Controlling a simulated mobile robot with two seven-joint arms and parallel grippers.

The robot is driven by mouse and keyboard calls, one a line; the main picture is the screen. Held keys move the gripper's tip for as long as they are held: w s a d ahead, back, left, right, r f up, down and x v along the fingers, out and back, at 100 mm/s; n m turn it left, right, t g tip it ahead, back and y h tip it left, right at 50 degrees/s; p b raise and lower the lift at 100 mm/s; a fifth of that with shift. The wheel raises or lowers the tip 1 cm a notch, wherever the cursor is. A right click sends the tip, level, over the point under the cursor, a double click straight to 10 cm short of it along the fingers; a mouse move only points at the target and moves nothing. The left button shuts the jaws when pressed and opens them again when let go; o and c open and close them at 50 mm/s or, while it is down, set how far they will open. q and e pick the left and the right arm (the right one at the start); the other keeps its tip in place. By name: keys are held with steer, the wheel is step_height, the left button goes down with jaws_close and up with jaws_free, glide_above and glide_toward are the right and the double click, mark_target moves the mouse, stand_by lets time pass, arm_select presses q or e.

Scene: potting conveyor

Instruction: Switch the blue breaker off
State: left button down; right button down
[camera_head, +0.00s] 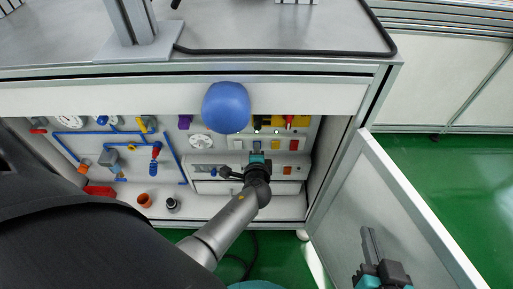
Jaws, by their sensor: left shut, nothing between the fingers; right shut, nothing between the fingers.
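An open cabinet under the bench holds a back panel (225,160) with coloured controls. My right gripper (371,243) is shut and empty, in front of the open cabinet door at the lower right.
A large blue rounded object (226,108) covers part of the cabinet's top edge. Blue pipes (174,155) and a gauge (69,121) are at left. The open door (398,205) bounds the right side.

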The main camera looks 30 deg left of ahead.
arm_select(q)
steer(key=shift+w+a+r+g+p, duration=0.15)
steer(key=shift+w+g+p, duration=0.15)
steer(key=shift+p, duration=0.5)
arm_select(e)
steer(key=d+g, duration=0.1)
steer(key=s+d+g+h, duration=0.1)
steer(key=d, duration=0.1)
steer(key=shift+s+f+g+h, duration=0.15)
steer(key=shift+f+g+h, duration=0.15)
steer(key=shift+f+g, duration=0.1)
steer(key=shift+r, duration=0.15)
arm_select(q)
steer(key=shift+r+p, duration=0.75)
steer(key=shift+r, duration=0.05)
arm_select(e)
steer(key=shift+r, duration=0.65)
steer(key=shift+d, duration=0.1)
